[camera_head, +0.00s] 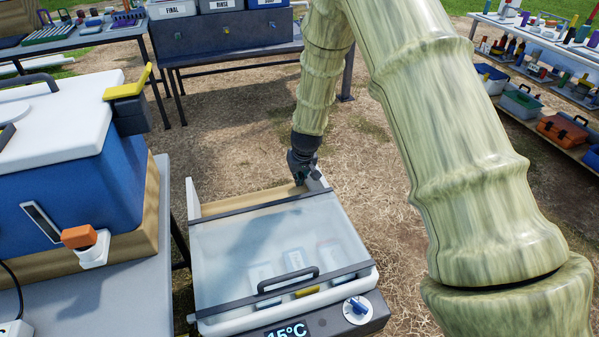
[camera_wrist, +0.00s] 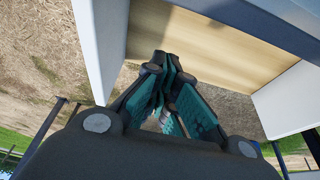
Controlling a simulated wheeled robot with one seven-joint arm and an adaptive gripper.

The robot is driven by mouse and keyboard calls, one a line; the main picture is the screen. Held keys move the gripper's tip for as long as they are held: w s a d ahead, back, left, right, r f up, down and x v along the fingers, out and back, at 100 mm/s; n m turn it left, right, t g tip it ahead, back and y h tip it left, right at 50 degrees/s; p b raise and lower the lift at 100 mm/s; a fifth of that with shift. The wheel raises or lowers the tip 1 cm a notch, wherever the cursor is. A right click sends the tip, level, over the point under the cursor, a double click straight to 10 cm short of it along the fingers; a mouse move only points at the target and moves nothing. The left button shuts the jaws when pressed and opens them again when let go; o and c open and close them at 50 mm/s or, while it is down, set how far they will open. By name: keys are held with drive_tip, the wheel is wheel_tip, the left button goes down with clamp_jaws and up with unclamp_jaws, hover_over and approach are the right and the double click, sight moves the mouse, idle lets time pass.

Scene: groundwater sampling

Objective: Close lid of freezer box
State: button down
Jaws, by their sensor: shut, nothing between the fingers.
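The freezer box (camera_head: 206,325) stands in the lower middle of the head view, with white side walls and a display reading 15°C. Its translucent lid (camera_head: 255,235) has dark bars at both ends and a black handle (camera_head: 288,280) near the front. The lid covers most of the box. A tan strip shows beyond its far bar, between the white side walls. My gripper (camera_head: 303,178) points down at the far right corner of the box. In the wrist view my gripper (camera_wrist: 168,65) is shut and empty, in front of the tan panel (camera_wrist: 200,45). I cannot tell whether it touches the box.
A blue cooler with a white lid (camera_head: 60,120) stands on a table close on the left. Behind is a table with bins labelled FINAL and RINSE (camera_head: 220,30). Shelves with tools and an orange case (camera_head: 562,130) are at the right. Dry grass between them is clear.

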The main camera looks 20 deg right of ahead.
sight(305, 196)
drive_tip(key=shift+s, duration=2.05)
drive_tip(key=s+p, duration=0.1)
drive_tip(key=s, duration=0.2)
drive_tip(key=shift+s+a+r, duration=0.1)
drive_tip(key=shift+s, duration=0.35)
